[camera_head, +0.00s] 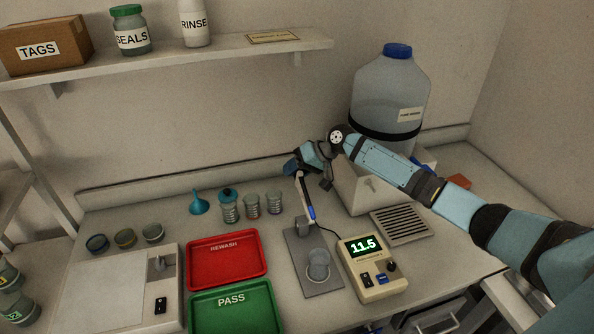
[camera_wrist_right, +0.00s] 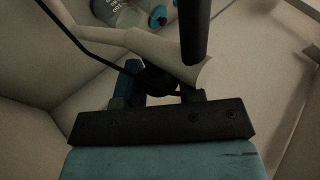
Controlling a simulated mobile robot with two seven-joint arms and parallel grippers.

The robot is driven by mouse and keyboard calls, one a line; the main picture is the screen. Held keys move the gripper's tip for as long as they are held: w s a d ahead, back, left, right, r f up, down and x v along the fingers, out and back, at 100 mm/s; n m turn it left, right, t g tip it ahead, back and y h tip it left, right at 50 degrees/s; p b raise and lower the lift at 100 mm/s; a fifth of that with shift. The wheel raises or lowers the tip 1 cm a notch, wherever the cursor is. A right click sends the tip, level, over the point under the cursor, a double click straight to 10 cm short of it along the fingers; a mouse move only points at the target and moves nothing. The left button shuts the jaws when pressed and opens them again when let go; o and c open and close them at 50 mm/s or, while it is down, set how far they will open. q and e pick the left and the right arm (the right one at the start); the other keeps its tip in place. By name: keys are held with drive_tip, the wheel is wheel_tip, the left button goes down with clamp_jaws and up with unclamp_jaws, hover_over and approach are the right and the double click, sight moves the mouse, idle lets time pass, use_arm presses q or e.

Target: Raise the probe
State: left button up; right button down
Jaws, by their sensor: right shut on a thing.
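A clear beaker (camera_head: 318,266) stands on the plate, forward of the probe. In the right wrist view the fingers (camera_wrist_right: 158,92) close around a dark round part at the pale arm (camera_wrist_right: 150,46), beside a black rod (camera_wrist_right: 194,32). The fingers partly hide the grip. My left gripper is not in view.
A meter (camera_head: 370,268) reading 11.5 stands right of the plate, joined by a cable. A red REWASH tray (camera_head: 226,272) and green PASS tray (camera_head: 232,312) lie left. Jars (camera_head: 252,205) stand behind. A large bottle (camera_head: 391,95) is at back right.

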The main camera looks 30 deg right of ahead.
idle(0.5)
drive_tip(key=c, duration=0.9)
unclamp_jaws()
drive_tip(key=shift+w+f, duration=0.1)
drive_tip(key=shift+o, duration=0.6)
drive_tip(key=shift+w, duration=0.1)
drive_tip(key=b+v, duration=0.2)
drive_tip(key=v, duration=1.1)
drive_tip(key=shift+d+r, duration=0.2)
drive_tip(key=shift+s, duration=0.25)
